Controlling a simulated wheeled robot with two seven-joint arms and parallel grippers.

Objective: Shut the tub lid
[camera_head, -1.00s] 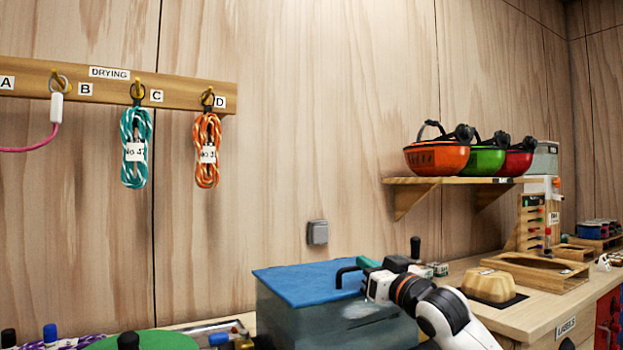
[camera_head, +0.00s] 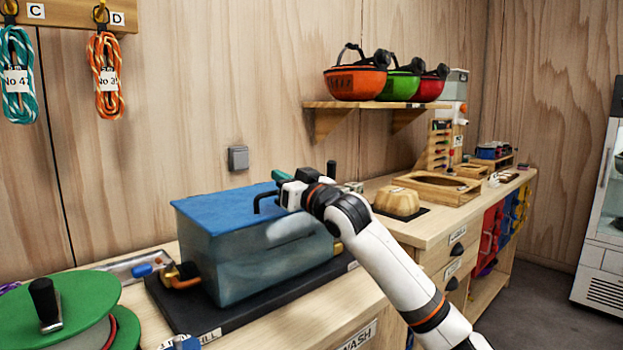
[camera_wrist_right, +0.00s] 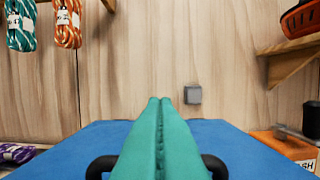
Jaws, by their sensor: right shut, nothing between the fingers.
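The tub (camera_head: 255,262) is a bluish see-through box standing on a black base. Its blue lid (camera_head: 222,212) lies flat across the top, and no gap shows along the edges that I see. A black bar handle (camera_head: 262,200) stands on the lid's right part. My right gripper (camera_head: 280,176) has teal fingers, which are shut and empty, just above the lid by the handle. In the right wrist view the fingers (camera_wrist_right: 160,105) cover the handle's middle, and its ends (camera_wrist_right: 97,167) show on both sides. I cannot tell whether they touch it.
A green reel (camera_head: 75,305) with a black knob stands at the front left. A tap-like fitting (camera_head: 180,275) is at the tub's left. A yellowish block (camera_head: 398,203) and wooden trays (camera_head: 440,186) lie to the right. Helmets (camera_head: 355,84) sit on a wall shelf.

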